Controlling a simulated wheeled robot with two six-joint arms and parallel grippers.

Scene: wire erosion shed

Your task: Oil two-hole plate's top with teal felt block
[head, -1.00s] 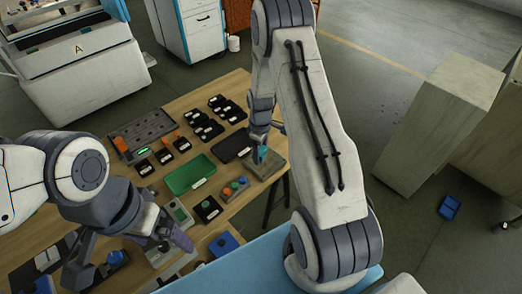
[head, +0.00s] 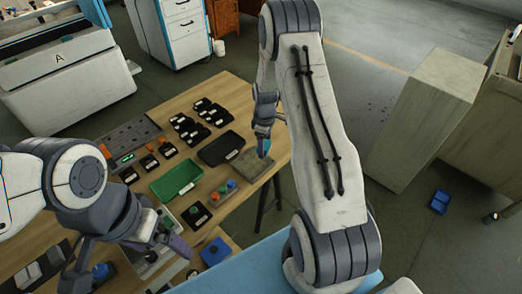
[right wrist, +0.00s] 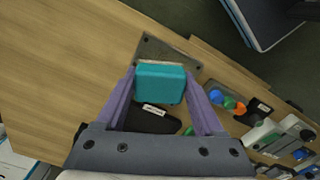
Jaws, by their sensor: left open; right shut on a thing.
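The teal felt block (head: 263,147) is held in my right gripper (head: 265,140), which is shut on it. In the right wrist view the block (right wrist: 160,83) sits between both purple fingers. The grey two-hole plate (head: 250,166) lies on the bench near its right edge. In the right wrist view the plate (right wrist: 150,46) shows behind the block, which hides part of it. The block is over the plate's far right side; I cannot tell whether they touch. My left gripper (head: 132,264) is open and empty at the lower left, over the near bench.
A black tray (head: 220,148) lies left of the plate, and a green tray (head: 176,180) further left. A holder with coloured knobs (head: 228,194) is in front of the plate. Several small black boxes (head: 190,130) stand behind. The bench's right edge is close to the plate.

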